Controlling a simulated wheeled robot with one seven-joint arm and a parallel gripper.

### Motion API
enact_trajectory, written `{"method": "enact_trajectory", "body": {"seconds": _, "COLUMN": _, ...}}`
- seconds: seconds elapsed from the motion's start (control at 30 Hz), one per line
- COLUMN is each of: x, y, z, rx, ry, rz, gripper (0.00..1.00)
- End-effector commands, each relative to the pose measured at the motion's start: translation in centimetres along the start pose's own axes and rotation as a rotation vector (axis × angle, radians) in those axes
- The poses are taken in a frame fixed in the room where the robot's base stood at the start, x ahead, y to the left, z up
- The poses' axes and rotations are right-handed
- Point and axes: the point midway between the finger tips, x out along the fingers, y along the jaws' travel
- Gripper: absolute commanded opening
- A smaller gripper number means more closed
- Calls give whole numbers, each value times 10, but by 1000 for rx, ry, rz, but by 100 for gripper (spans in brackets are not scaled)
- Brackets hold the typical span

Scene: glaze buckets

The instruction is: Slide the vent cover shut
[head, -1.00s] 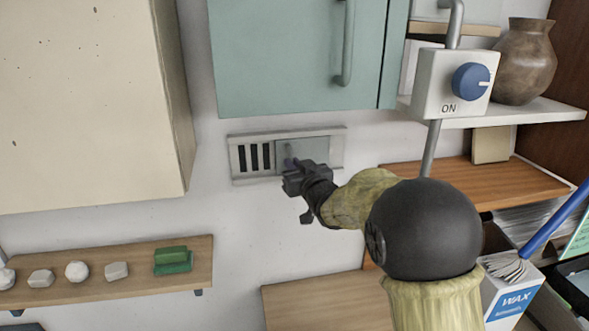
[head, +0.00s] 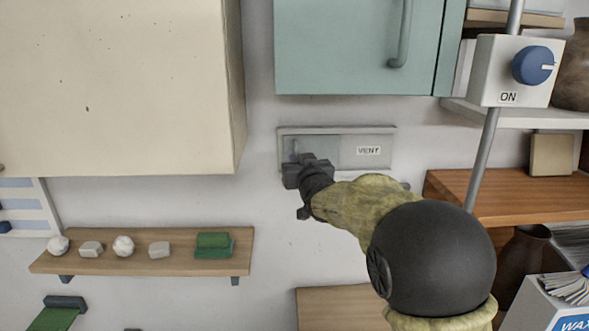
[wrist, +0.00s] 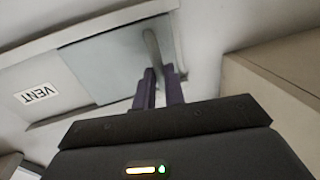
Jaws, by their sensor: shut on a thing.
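The vent (head: 386,132) is a pale grey frame on the wall below the teal cabinet. Its grey sliding cover (head: 325,143) sits at the left end of the frame, and no dark slots show. A "VENT" label (head: 368,150) is bare on the right part; it shows upside down in the wrist view (wrist: 37,93). My gripper (head: 298,160) is at the cover's left end. In the wrist view its fingers (wrist: 158,78) are shut on the cover's upright handle (wrist: 152,45). My gripper hides the lower left of the cover in the head view.
A beige cabinet (head: 115,85) juts out at left of the vent, and the teal cabinet (head: 340,45) hangs above. A switch box (head: 515,72) marked ON is at right. A wooden shelf (head: 190,262) with stones and green blocks is at lower left.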

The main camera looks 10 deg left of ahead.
Motion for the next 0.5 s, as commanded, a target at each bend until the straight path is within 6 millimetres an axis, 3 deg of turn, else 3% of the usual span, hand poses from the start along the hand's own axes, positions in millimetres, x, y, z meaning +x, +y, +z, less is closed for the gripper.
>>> {"method": "enact_trajectory", "body": {"seconds": 0.43, "x": 1, "y": 0, "z": -2, "rx": 1, "ry": 2, "rz": 8, "gripper": 0}}
{"method": "enact_trajectory", "body": {"seconds": 0.47, "x": 1, "y": 0, "z": -2, "rx": 1, "ry": 2, "rz": 8, "gripper": 17}}
{"method": "enact_trajectory", "body": {"seconds": 0.5, "x": 1, "y": 0, "z": -2, "rx": 1, "ry": 2, "rz": 7, "gripper": 25}}
